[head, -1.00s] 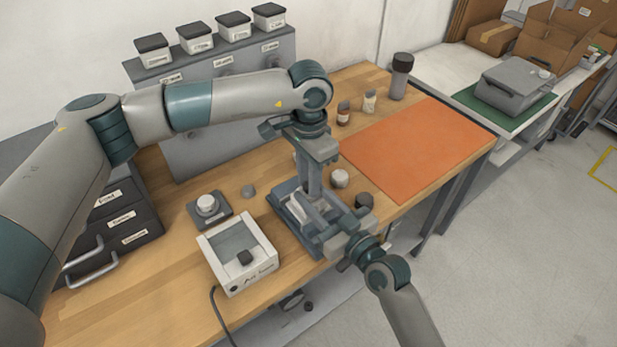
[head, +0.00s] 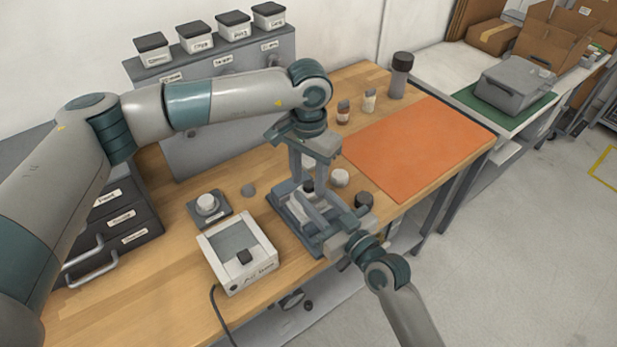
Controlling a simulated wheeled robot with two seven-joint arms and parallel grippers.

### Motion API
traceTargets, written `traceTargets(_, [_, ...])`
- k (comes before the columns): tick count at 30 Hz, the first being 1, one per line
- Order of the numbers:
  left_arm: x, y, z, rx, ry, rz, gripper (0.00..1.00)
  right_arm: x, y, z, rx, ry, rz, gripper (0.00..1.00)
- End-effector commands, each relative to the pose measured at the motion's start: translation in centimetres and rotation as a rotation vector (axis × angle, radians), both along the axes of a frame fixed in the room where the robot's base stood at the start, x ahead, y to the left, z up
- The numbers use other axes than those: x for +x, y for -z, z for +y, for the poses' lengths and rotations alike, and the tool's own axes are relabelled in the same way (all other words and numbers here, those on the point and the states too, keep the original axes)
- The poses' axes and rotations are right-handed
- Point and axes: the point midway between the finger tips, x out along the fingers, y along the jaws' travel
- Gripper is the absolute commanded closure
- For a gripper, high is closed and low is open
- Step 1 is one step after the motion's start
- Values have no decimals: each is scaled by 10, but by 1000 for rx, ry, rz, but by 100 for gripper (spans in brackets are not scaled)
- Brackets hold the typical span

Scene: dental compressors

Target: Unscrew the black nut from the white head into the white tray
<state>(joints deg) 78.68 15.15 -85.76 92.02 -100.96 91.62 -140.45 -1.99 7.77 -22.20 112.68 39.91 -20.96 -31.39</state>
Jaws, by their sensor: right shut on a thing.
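My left gripper (head: 309,177) points down over the grey fixture (head: 285,212). Its two fingers are spread apart. A small black piece, apparently the black nut (head: 308,186), shows between or just behind the fingertips. My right gripper (head: 309,203) reaches in low from the front right and is shut on what looks like the white head, just below the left fingers. The head is mostly hidden by both grippers.
A grey block with a white knob (head: 207,205) and a grey disc (head: 248,190) lie left of the fixture. A white round piece (head: 340,178) and a dark round piece (head: 363,200) lie to its right. The orange mat (head: 420,147) is clear.

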Motion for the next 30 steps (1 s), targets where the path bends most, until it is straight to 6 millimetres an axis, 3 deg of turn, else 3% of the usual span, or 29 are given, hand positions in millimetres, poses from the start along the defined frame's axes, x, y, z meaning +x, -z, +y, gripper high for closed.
traceTargets(9, [0,-2,-1,-1,2,1,59,0,1,-1,-1,1,1,100])
traceTargets(21, [0,-40,-1,-1,2,0,59,0,1,0,-1,1,1,100])
traceTargets(30, [-1,-45,0,0,2,1,59,0,1,0,-1,1,1,100])
